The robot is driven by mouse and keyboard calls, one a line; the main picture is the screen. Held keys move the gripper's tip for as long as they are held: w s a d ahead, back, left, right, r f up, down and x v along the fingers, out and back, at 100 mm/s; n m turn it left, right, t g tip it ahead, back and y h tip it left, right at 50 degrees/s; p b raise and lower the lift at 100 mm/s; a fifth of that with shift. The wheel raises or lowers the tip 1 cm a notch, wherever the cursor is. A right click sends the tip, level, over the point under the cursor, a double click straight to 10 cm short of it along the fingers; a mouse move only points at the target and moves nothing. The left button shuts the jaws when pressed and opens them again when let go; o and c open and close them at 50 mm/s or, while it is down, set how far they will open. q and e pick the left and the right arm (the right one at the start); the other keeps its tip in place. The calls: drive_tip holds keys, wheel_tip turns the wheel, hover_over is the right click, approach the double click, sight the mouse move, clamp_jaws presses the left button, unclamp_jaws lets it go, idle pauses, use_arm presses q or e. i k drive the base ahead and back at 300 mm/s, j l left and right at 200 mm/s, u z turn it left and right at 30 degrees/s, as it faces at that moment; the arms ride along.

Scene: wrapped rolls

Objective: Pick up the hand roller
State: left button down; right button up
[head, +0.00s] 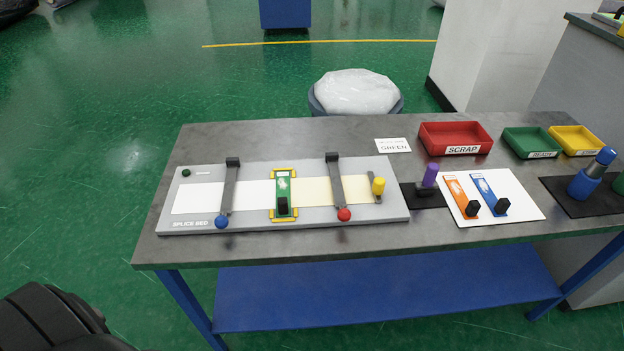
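A tool with an upright purple handle (430,174) and a dark foot stands on a small black mat (431,202), just right of the grey splice bed (300,219). It may be the hand roller, but its roller is too small to make out. A blue upright object with a grey band (584,185) stands on a second black mat (562,200) at the far right; I cannot tell what it is. Neither of my grippers is in view.
A white board (520,208) holds orange and blue pieces. Red (456,133), green (531,142) and yellow trays (577,138) stand behind.

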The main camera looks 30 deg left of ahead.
sight(425, 188)
drive_tip(key=i+l+u, duration=0.2)
drive_tip(key=l+u, duration=0.15)
drive_tip(key=l, duration=0.3)
drive_tip(key=i+l+u, duration=0.2)
drive_tip(key=l, duration=0.15)
drive_tip(key=l+u, duration=0.2)
drive_tip(key=l, duration=0.15)
drive_tip(key=i, duration=0.05)
